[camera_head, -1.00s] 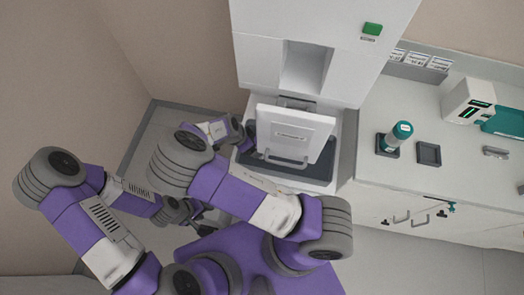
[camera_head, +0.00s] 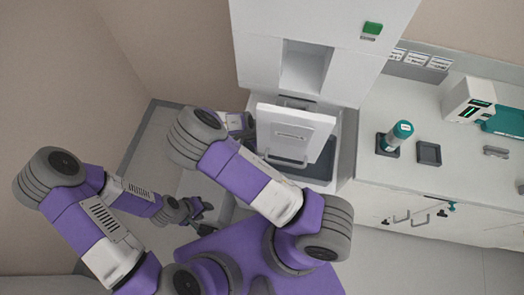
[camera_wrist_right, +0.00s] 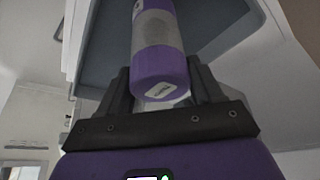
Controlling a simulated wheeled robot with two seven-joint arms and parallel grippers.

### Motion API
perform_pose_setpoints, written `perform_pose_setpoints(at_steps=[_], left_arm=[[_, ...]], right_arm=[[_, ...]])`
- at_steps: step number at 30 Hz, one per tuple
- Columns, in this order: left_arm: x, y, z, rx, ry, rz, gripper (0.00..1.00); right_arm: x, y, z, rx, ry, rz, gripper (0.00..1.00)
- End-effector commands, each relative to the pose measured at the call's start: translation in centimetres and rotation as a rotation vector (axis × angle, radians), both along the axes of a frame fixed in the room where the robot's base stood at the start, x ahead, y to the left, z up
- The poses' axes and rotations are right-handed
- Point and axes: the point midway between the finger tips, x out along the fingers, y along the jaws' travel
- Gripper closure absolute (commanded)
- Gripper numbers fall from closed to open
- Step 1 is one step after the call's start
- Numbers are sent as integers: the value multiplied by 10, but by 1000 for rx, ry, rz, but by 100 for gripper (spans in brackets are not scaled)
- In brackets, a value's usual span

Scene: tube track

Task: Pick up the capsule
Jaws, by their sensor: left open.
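A capsule (camera_wrist_right: 165,45) with a purple end and a grey band shows in the right wrist view. It lies lengthwise between the two dark fingers of my right gripper (camera_wrist_right: 163,82), its purple end toward the camera. The fingers line both its sides; whether they press on it I cannot tell. Behind it is the blue-grey tray (camera_wrist_right: 220,30) of the machine. In the head view the raised white lid hides the capsule and the right gripper's fingers. My left gripper (camera_head: 205,214) is open and empty, low to the left of the machine.
The white machine (camera_head: 325,60) stands at the back with its white lid (camera_head: 292,133) tilted up. On the right counter (camera_head: 450,185) are a teal-topped cylinder (camera_head: 399,134) in a dark holder, a small dark square tray (camera_head: 428,153) and a white device (camera_head: 466,100).

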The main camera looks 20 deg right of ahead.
Motion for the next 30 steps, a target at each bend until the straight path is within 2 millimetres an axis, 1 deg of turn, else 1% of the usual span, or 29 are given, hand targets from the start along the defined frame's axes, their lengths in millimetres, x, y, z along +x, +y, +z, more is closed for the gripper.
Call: perform_pose_setpoints(at_steps=[1, 3, 6, 14, 20, 23, 26, 30], left_arm=[[0, 0, 0, 0, 0, 0, 57], [0, 0, 0, 0, 0, 0, 57], [0, 0, 0, 0, 0, 0, 57], [0, 0, 0, 0, 0, 0, 57], [0, 0, 2, 0, 0, 0, 57], [0, 0, 3, 0, 0, 0, 57], [0, 0, 4, 0, 0, 0, 57], [0, 0, 6, 0, 0, 0, 57]], right_arm=[[0, 0, 0, 0, 0, 0, 49], [0, 0, 0, 0, 0, 0, 59], [0, 0, 0, 0, -1, 0, 72], [0, 1, 1, 0, -1, 0, 72], [-1, 12, 12, 0, -2, 4, 72], [-2, 24, 20, 0, -2, 6, 72], [-5, 40, 29, -1, -3, 7, 72], [-8, 67, 43, -1, -3, 8, 72]])
